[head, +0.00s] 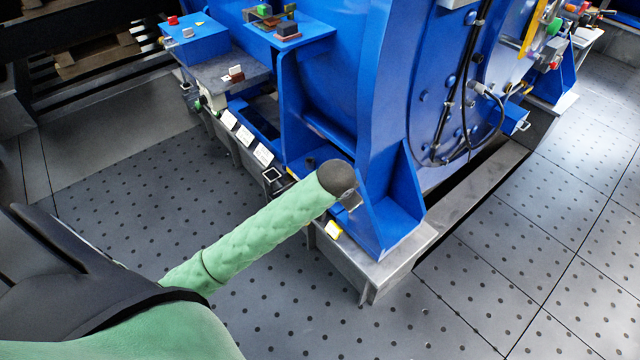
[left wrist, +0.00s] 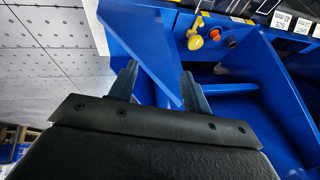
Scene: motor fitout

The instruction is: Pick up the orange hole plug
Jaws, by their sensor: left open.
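My left gripper (left wrist: 160,68) is open in the left wrist view, its two fingers apart. The edge of a blue plate shows between and beyond the fingers; I cannot tell whether they touch it. In the head view my left arm reaches over the machine's front corner, and its gripper is mostly hidden behind the arm's end. A small orange round piece (left wrist: 215,34), perhaps the orange hole plug, sits beyond the fingers to the upper right, beside a yellow knobbed piece (left wrist: 195,41). I cannot make out the orange plug in the head view. My right gripper is not in view.
The blue motor housing (head: 345,80) stands on a grey metal base (head: 385,272). Blue gusset plates (left wrist: 160,45) rise close around my left gripper. White labels (head: 245,135) line the base. The perforated floor (head: 530,260) is clear at right.

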